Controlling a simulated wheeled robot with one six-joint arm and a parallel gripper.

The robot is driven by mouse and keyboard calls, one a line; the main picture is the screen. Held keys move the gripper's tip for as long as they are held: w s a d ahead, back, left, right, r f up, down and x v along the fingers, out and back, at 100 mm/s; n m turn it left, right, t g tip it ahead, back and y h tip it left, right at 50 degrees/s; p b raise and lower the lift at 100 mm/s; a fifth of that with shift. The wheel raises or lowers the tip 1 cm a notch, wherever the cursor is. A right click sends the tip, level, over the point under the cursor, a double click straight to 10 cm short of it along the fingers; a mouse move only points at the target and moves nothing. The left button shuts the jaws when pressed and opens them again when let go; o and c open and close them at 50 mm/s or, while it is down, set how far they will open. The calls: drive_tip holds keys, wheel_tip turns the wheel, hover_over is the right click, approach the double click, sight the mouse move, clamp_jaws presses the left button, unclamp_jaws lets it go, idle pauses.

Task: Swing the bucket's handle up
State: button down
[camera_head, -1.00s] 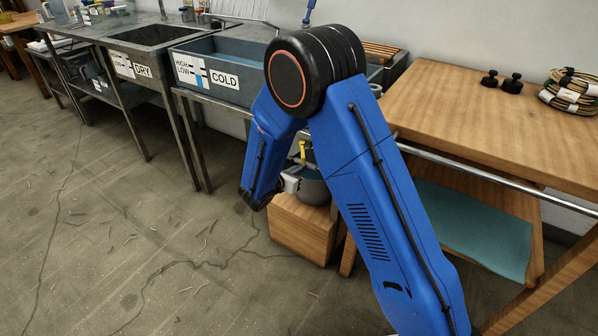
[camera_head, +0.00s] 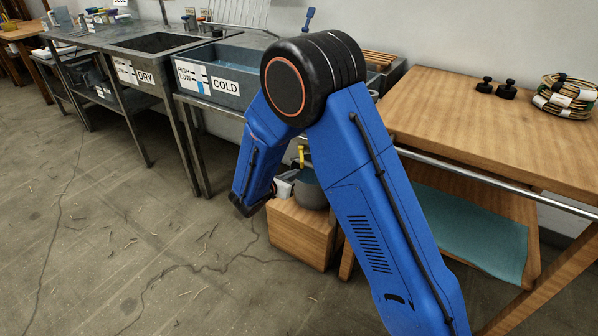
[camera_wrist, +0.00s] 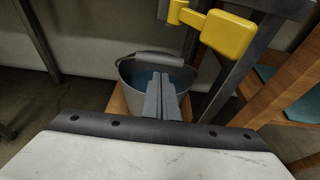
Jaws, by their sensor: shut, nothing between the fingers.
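The grey bucket (camera_wrist: 133,82) with bluish water inside stands on a wooden block (camera_head: 297,232). In the head view the bucket (camera_head: 312,193) is partly hidden behind my arm. My gripper (camera_wrist: 163,78) is shut and empty. Its fingers reach over the bucket's near side and hide part of the rim and opening. In the head view the fingertips are hidden.
A yellow tap lever (camera_wrist: 229,34) hangs close above and right of the bucket. A metal table leg (camera_wrist: 228,92) and the wooden bench (camera_head: 470,125) stand to the right. The trough marked COLD (camera_head: 232,70) is behind. Open floor (camera_head: 140,240) lies to the left.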

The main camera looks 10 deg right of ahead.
sight(306, 162)
drive_tip(key=c, duration=2.5)
unclamp_jaws()
drive_tip(key=r+v, duration=0.1)
drive_tip(key=v, duration=0.6)
drive_tip(key=shift+r, duration=0.4)
drive_tip(key=o, duration=1)
drive_tip(key=shift+s+a+m, duration=0.2)
drive_tip(key=shift+a+m, duration=0.1)
drive_tip(key=o, duration=1)
drive_tip(key=shift+f+m, duration=0.15)
drive_tip(key=shift+m, duration=1.05)
drive_tip(key=o, duration=0.3)
drive_tip(key=shift+f+m, duration=0.1)
drive_tip(key=shift+m, duration=0.7)
drive_tip(key=shift+o, duration=0.2)
drive_tip(key=w+d+f+m+t, duration=0.1)
drive_tip(key=w+d+m, duration=0.2)
drive_tip(key=m, duration=0.7)
drive_tip(key=w+d+f+m+h, duration=0.1)
drive_tip(key=w+d+m, duration=0.3)
drive_tip(key=m, duration=0.7)
drive_tip(key=w+d+f+m+t+h, duration=0.1)
drive_tip(key=w+d+m, duration=0.2)
drive_tip(key=w+m, duration=0.3)
drive_tip(key=shift+d+f+m+t, duration=0.15)
drive_tip(key=shift+m, duration=0.95)
drive_tip(key=shift+d+f+m+t, duration=0.1)
drive_tip(key=shift+f+m+t, duration=0.05)
drive_tip(key=shift+m, duration=0.95)
